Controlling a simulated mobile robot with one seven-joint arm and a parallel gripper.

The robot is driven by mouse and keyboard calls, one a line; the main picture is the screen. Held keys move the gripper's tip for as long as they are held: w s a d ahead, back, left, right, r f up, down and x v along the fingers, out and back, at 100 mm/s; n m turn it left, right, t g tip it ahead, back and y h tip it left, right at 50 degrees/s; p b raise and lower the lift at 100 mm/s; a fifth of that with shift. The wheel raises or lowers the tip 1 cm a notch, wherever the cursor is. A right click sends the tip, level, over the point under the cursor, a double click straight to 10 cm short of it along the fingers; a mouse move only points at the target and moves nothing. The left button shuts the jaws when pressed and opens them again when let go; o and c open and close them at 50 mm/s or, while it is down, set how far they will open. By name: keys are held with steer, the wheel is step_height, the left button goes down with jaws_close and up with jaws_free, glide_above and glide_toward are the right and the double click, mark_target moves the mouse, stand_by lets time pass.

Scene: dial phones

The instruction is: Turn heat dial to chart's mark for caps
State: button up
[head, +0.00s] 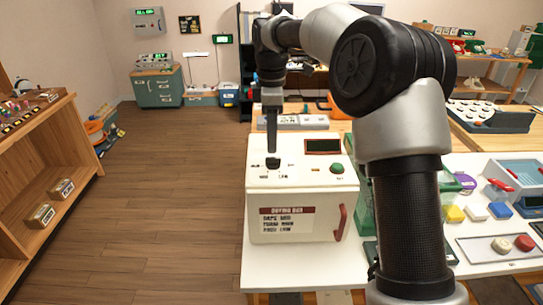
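A white drying box (297,170) stands on the white table. On its top is a black heat dial (273,163) with small marks around it, too small to read surely. My gripper (272,150) points straight down with its fingertips at the dial. The fingers overlap from this side, so I cannot tell whether they are closed on the dial. The dial's pointer direction is not clear. A chart (287,220) with a red header is on the box's front; its "caps" line seems to read "mid", but the print is blurred.
The box top also has a dark display (322,146) and a green button (337,168); a red handle (341,222) is on its front. A grey-white panel (295,122) stands behind. Coloured blocks (475,211) and a tray (500,247) lie right. My arm hides part of the table.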

mark_target(272, 158)
step_height(272, 158, down, 5)
stand_by(0.3)
jaws_close()
